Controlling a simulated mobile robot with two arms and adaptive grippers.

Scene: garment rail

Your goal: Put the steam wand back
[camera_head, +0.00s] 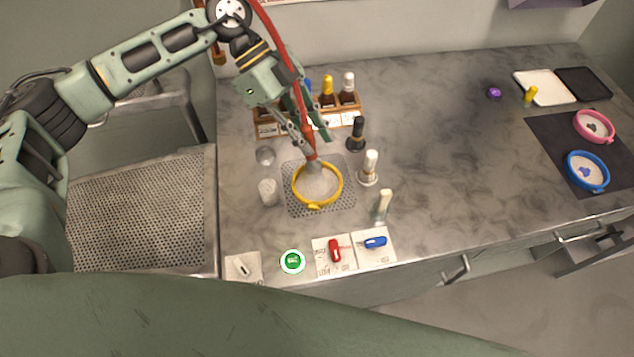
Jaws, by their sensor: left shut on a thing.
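My left gripper (309,134) reaches down from the upper left and is shut on the steam wand (311,155). The wand has an orange-red handle, a grey lower end and a red hose (269,30) running up out of the picture. It points down, with its grey end over the pale cloth inside a yellow hoop (298,197). I cannot tell whether it touches the cloth. The hoop lies on a perforated metal plate (344,205). My fingers hide part of the handle. My right gripper is not in view.
Behind the wand stands a wooden rack (268,129) of bottles. A black-topped bottle (356,134), pale-topped bottles (369,168) and clear cups (268,191) stand close around the plate. Switches and a green button (292,261) line the front edge. The counter's middle right is clear.

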